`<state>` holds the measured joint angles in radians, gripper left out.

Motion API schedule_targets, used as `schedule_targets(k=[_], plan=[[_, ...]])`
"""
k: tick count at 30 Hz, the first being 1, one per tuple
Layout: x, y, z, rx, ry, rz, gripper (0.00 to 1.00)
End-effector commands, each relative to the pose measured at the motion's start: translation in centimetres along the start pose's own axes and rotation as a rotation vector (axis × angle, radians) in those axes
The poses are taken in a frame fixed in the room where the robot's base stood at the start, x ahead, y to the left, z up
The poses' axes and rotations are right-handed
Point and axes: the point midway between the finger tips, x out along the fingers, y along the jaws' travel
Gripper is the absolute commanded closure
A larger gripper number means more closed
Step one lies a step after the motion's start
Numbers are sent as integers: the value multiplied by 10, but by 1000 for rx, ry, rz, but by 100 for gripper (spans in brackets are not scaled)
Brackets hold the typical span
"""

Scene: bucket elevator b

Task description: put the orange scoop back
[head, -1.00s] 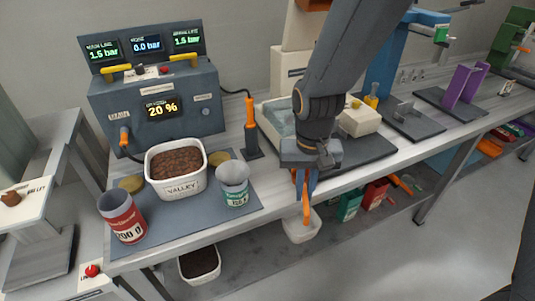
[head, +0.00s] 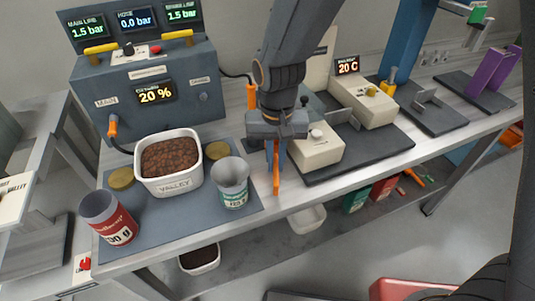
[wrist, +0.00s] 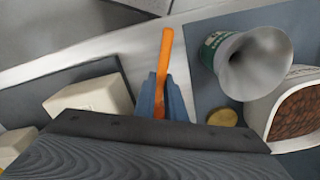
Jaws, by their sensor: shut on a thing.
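My gripper (head: 275,158) is shut on the orange scoop (head: 276,180), which hangs down over the front part of the bench between the blue mat and the dark machine base. In the wrist view the scoop (wrist: 163,70) sticks out from between the blue fingers (wrist: 162,98). Only its long orange handle-like part shows clearly; I cannot make out its bowl. A white tub of brown pellets (head: 170,172) labelled VALLEY stands on the blue mat (head: 140,235), left of my gripper. An orange upright piece (head: 251,95) stands behind my gripper, partly hidden.
A green-labelled cup (head: 232,185) stands on the mat close left of the scoop. Two gold lids (head: 121,179) lie by the tub. A cream machine (head: 316,148) is close right. Bins sit on the lower shelf.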

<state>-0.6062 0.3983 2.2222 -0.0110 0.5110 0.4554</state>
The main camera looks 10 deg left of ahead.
Motion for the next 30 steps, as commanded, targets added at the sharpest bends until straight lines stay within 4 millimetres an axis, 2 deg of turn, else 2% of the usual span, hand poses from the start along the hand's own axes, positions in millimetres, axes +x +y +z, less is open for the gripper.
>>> schedule_targets(k=[3, 11, 17, 30], plan=[[8, -5, -14, 2, -1, 1, 100], [16, -11, -30, 4, 1, 0, 100], [31, -18, -47, 4, 0, 0, 100], [38, -20, -52, 3, 1, 0, 100]])
